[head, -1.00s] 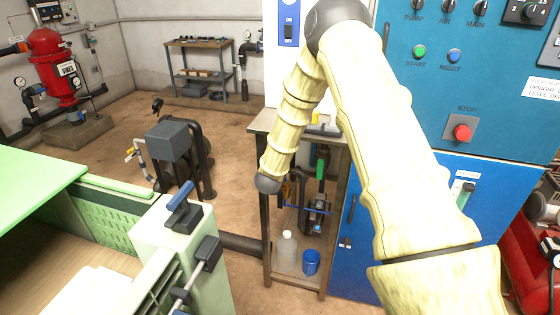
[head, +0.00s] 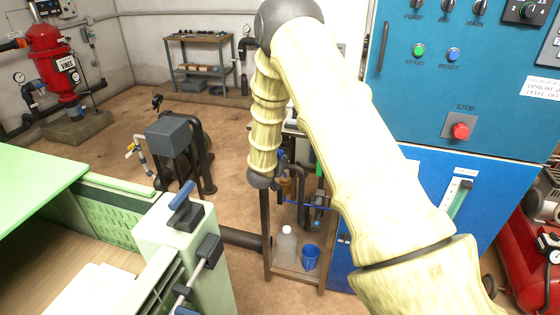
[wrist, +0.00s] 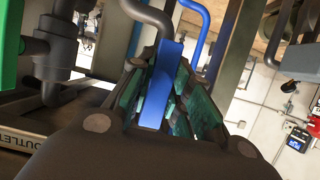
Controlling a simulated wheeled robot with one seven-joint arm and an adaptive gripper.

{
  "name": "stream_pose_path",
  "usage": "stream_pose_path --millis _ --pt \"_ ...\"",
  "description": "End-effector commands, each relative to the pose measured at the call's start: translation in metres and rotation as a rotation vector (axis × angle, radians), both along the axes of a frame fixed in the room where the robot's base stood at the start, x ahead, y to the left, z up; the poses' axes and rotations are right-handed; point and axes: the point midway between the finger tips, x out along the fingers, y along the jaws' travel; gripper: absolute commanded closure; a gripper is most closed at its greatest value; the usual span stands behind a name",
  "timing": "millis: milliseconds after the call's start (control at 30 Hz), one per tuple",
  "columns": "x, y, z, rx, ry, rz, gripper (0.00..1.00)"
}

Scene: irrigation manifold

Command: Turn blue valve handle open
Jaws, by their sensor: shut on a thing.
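The blue valve handle (wrist: 157,95) is a flat blue lever in the middle of the wrist view. My gripper (wrist: 162,75) has its teal-padded fingers on both sides of the lever and is shut on it. A grey curved pipe runs just beyond the fingertips. In the head view my arm covers much of this area, and I cannot make out the held handle clearly there.
A metal stand holds a white bottle (head: 286,247) and a blue cup (head: 310,257) on its low shelf. A blue control cabinet (head: 470,95) stands to the right. A pale green machine (head: 180,245) is at the front left. Open floor lies left of the stand.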

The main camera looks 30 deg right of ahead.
Motion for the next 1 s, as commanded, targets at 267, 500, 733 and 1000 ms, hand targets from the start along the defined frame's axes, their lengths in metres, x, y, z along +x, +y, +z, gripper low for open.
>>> stream_pose_path --millis 267,500,733,1000 --pt "0.0 -0.001 0.001 -0.002 -0.001 0.0 0.59" --pt "0.0 0.0 0.001 0.0 -0.001 0.0 0.59" --pt "-0.006 0.008 0.005 0.0 -0.001 0.002 0.59" --pt "-0.034 0.041 0.023 0.0 -0.001 0.002 0.59"
